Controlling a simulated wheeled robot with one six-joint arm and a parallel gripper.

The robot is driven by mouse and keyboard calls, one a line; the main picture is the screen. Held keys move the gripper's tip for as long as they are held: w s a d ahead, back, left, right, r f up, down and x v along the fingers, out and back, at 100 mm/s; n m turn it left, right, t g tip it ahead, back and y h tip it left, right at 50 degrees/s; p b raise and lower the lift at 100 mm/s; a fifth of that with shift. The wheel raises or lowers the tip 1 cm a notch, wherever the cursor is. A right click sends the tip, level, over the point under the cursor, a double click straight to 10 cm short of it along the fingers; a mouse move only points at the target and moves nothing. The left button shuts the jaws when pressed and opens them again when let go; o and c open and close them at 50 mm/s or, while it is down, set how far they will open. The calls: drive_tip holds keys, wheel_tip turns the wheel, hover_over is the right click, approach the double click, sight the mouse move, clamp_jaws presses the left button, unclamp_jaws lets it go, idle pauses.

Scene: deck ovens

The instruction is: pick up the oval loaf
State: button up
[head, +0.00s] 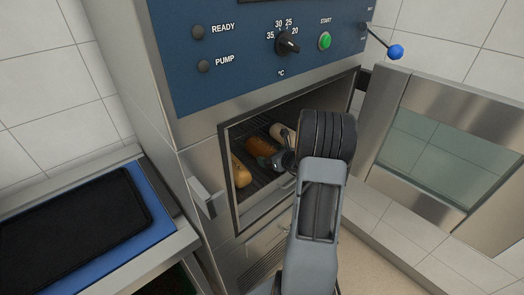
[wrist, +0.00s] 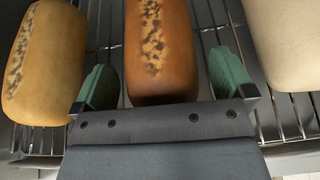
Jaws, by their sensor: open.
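Three elongated loaves lie on the rack inside the open oven. The middle one is a darker brown loaf (wrist: 160,50) with a speckled top, also in the head view (head: 261,146). To its left is a golden, speckled loaf (wrist: 45,62), seen in the head view (head: 240,174). To its right is a pale loaf (wrist: 288,42), partly cut off in the wrist view. I cannot tell for certain which is the oval loaf. My gripper (wrist: 163,80) is open, its green fingers on either side of the brown loaf's near end, with gaps showing. My arm partly covers the loaves in the head view.
The oven opening (head: 232,200) has metal walls close around my gripper. The glass-fronted door (head: 435,125) stands open at the right. A wire rack (wrist: 210,32) lies under the loaves. A black tray (head: 70,235) lies on a blue surface at the left.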

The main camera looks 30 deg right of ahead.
drive_tip(key=shift+x, duration=1.05)
drive_tip(key=shift+c, duration=0.3)
drive_tip(key=c, duration=1)
drive_tip(key=shift+r, duration=0.1)
